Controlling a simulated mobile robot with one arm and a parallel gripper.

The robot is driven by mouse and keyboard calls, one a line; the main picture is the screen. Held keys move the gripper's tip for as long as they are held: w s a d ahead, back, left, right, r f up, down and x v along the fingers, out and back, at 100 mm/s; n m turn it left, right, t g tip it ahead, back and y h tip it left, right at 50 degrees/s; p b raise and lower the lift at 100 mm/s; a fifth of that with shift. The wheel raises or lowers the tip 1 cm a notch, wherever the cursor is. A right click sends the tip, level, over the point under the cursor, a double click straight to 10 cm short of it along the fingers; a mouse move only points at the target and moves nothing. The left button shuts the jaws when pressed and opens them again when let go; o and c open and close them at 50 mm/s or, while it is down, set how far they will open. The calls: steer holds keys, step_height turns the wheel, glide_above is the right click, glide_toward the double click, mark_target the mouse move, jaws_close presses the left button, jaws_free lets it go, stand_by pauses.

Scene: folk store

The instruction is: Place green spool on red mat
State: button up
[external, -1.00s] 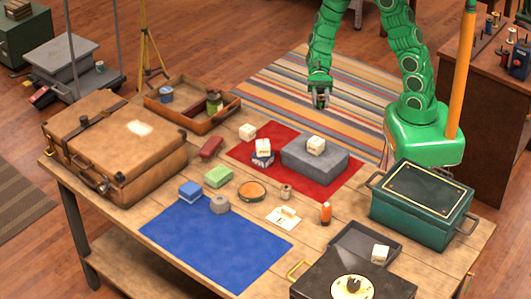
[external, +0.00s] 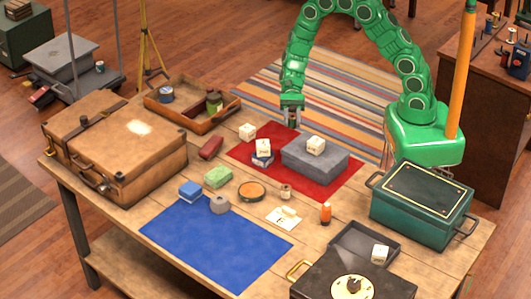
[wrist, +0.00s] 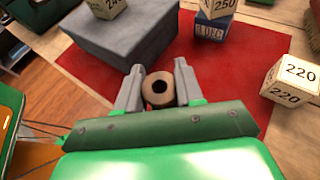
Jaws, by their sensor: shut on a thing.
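My gripper (external: 291,112) is shut on a small spool, in the air by the far edge of the red mat (external: 325,192). In the wrist view, my gripper (wrist: 158,90) has its two grey fingers on either side of the spool (wrist: 148,93). I see the spool's tan round end with a dark hole; its thread colour is hidden. The red mat (wrist: 228,82) shows beneath and beyond the spool in the wrist view. A grey box (external: 312,165) with a cream numbered block on top stands on the mat. A blue-grey block (external: 262,159) with a cream block on it is at its left.
A cream block (external: 247,131) stands by the mat's far left corner. A red item (external: 211,147) lies left of the mat. A wooden tray (external: 188,127), brown suitcase (external: 120,150) and green metal box (external: 425,205) flank the table. Red cloth shows bare between grey box and stacked blocks.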

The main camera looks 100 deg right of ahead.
mark_target(290, 127)
steer(key=shift+w+f, duration=0.4)
steer(key=shift+f, duration=1.6)
steer(key=o, duration=1)
steer(key=shift+o, duration=0.2)
